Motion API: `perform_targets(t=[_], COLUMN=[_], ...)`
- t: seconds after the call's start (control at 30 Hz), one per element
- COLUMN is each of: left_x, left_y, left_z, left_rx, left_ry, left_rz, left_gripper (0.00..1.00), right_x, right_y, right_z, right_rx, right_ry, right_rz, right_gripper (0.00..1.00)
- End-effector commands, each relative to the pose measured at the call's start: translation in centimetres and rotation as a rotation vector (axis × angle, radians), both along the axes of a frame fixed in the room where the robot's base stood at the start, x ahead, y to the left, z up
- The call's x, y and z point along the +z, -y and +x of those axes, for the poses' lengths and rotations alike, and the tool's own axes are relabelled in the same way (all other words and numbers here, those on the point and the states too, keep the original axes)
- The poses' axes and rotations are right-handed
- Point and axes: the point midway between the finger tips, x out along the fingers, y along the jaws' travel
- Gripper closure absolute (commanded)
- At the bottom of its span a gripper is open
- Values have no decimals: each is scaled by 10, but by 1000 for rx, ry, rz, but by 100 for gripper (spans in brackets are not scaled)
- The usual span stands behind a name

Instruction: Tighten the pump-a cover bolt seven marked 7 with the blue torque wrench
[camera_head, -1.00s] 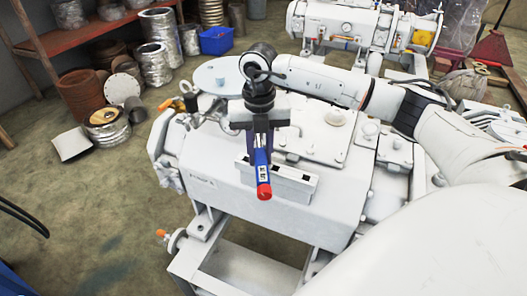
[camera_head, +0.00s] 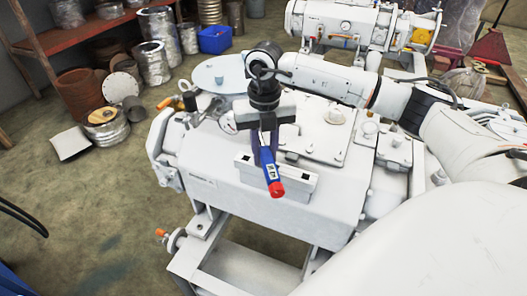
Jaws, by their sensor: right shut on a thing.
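The blue torque wrench (camera_head: 269,172) with a red end is in the middle of the head view, its handle pointing toward me and slightly right. My right gripper (camera_head: 264,146) is shut on it, above the white pump (camera_head: 222,165). The wrench's working end is hidden behind my gripper and wrist. The round grey cover (camera_head: 219,75) lies at the pump's back left. Bolt seven and its mark cannot be made out. My left gripper is not in view.
A white bracket or tray (camera_head: 301,184) stands on the pump just beneath the wrench handle. A second white machine (camera_head: 345,28) is at the back. Metal cans, a blue bin (camera_head: 215,39) and a shelf (camera_head: 85,40) are at the left. The floor at left is mostly clear.

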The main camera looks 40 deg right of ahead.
Motion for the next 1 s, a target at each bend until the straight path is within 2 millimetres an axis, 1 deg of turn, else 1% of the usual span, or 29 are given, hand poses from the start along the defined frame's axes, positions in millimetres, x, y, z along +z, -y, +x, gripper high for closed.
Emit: perform_targets(t=[0.7, 0.83, 1.0], left_x=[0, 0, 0], left_y=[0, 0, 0], left_z=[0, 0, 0], left_rx=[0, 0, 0], left_ry=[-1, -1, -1], left_rz=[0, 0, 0], left_gripper=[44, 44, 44], right_x=[45, 49, 50], right_y=[1, 1, 0], right_z=[2, 2, 2], right_rx=[-2, -2, -2], right_ry=[8, 8, 8], right_rz=[-1, -1, -1], right_gripper=[100, 100, 100])
